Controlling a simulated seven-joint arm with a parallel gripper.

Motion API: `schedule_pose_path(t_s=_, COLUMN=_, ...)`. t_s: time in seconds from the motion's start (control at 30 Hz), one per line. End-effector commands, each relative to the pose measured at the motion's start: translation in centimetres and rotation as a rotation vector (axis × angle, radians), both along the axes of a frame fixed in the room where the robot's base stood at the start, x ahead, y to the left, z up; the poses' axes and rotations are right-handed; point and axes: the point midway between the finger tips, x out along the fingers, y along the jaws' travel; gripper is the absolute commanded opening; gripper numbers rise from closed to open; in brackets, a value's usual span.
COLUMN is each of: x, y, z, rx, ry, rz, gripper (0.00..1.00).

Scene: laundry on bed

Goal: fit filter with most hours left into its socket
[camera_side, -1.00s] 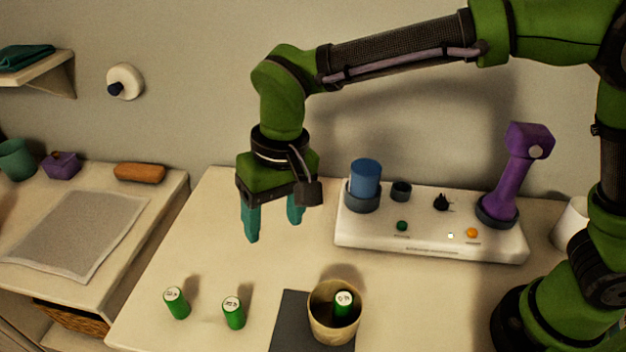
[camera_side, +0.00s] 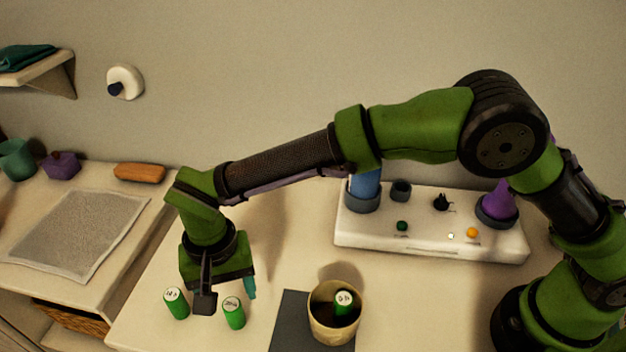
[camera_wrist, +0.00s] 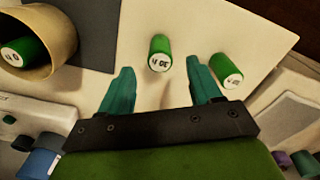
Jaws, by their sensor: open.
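Three green filters with white labelled ends are in view. One filter (camera_side: 233,313) stands on the table near the front; in the wrist view it (camera_wrist: 160,55) lies ahead, between the lines of my fingers. A second filter (camera_side: 176,304) stands to its left, and it shows at the right in the wrist view (camera_wrist: 226,70). The other labels are too small to read surely. My gripper (camera_wrist: 158,68) is open and empty, above and behind the two table filters. A dark round socket (camera_side: 400,190) is on the white unit.
The white unit (camera_side: 365,238) also carries a blue cylinder (camera_side: 364,190), a purple part (camera_side: 497,206), a green button (camera_side: 402,226) and an orange button (camera_side: 472,232). The cup stands on a dark mat (camera_side: 290,335).

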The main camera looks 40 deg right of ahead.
Motion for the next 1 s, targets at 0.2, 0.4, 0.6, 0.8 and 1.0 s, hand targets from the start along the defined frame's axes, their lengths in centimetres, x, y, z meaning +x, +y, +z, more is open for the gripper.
schedule_pose_path(t_s=0.2, x=0.0, y=0.0, z=-1.7, rx=0.000, ry=0.000, rz=0.000, gripper=0.63)
schedule_pose_path(t_s=0.4, x=-0.1, y=0.0, z=-4.5, rx=-0.002, ry=0.003, rz=0.000, gripper=0.63)
schedule_pose_path(t_s=0.6, x=-0.1, y=0.0, z=-6.5, rx=0.000, ry=-0.001, rz=0.000, gripper=0.63)
schedule_pose_path(t_s=0.8, x=0.0, y=0.1, z=-6.7, rx=0.001, ry=-0.001, rz=0.000, gripper=0.63)
schedule_pose_path(t_s=1.0, x=-0.1, y=0.1, z=-6.6, rx=0.001, ry=-0.001, rz=0.000, gripper=0.39)
